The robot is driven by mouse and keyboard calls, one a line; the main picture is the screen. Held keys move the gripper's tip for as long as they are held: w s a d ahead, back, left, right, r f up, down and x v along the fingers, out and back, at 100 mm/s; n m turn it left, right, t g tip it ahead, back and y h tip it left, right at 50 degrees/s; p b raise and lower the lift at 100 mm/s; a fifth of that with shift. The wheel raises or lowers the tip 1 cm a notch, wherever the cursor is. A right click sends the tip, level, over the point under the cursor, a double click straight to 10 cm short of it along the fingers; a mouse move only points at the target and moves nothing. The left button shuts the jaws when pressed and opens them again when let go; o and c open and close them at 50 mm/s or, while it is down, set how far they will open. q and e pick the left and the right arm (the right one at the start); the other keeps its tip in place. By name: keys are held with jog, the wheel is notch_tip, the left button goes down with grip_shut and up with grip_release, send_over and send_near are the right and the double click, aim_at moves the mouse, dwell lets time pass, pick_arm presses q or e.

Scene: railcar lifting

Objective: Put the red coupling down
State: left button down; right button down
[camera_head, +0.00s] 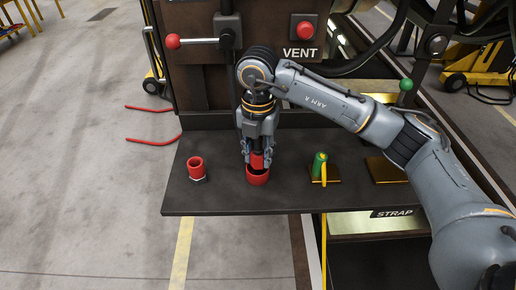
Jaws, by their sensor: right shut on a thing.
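My right gripper (257,152) points straight down over the dark shelf (225,200) and is shut on the red coupling (257,162). The coupling's lower end is at the opening of a wider red round holder (258,179) on the shelf. I cannot tell whether it touches the bottom inside. The gripper's fingers hide the coupling's upper part. My left gripper is not in view.
A red hollow fitting with a pale base (197,168) stands left on the shelf. A red-knobbed lever (174,41) and VENT button (305,30) are behind.

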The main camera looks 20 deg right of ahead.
jog(key=shift+f, duration=0.15)
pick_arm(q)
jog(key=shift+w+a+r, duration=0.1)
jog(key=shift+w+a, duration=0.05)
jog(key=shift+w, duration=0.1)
pick_arm(e)
jog(key=shift+a, duration=0.1)
jog(key=shift+f, duration=0.1)
jog(key=shift+f+b, duration=0.15)
jog(key=shift+b, duration=0.2)
jog(key=c, duration=0.9)
grip_release()
jog(key=shift+c, duration=0.2)
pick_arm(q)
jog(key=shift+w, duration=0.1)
